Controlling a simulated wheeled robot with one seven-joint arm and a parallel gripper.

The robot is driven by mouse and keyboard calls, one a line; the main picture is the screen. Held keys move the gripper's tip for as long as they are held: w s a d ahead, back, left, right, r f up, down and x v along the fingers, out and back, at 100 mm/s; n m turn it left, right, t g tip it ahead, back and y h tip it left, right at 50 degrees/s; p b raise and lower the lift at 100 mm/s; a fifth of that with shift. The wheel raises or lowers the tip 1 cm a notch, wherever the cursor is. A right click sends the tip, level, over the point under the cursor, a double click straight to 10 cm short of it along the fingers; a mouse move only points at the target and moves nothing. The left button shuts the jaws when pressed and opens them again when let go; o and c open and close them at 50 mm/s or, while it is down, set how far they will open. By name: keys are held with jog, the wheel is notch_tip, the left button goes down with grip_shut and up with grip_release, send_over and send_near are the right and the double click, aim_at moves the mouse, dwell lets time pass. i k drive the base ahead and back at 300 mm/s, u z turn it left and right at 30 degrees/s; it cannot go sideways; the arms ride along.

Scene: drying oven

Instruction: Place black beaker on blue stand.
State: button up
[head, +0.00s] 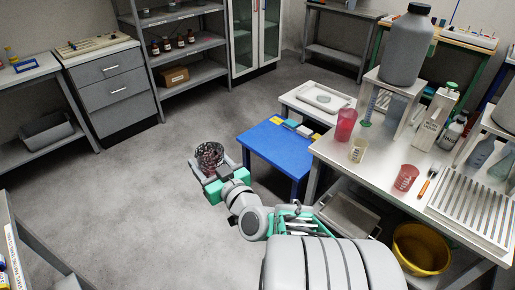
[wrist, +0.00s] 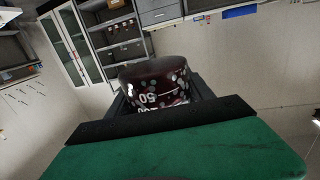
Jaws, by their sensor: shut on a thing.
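A black beaker (head: 209,157) with dark, reddish contents is held in my gripper (head: 208,168), out over open floor to the left of the blue stand. It also shows in the wrist view (wrist: 153,86), dark with white markings, between the fingers. My gripper is shut on it. The blue stand (head: 271,149) is a low blue table, to the right of my gripper and apart from it. A few small yellow, white and teal items lie along its back edge; the front of its top is bare.
A white bench (head: 385,172) stands right of the blue stand, with a red cup (head: 345,124), a yellowish beaker (head: 358,150), a red beaker (head: 406,177) and a large grey bottle (head: 405,48). A yellow bowl (head: 420,249) sits below. The floor on the left is clear.

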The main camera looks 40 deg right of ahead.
aim_at(275, 146)
jog(key=u, duration=0.2)
jog(key=i, duration=1)
jog(key=z, duration=0.3)
jog(key=i, duration=1.3)
jog(key=z, duration=1.15)
jog(key=i, duration=0.55)
jog(key=z, duration=0.3)
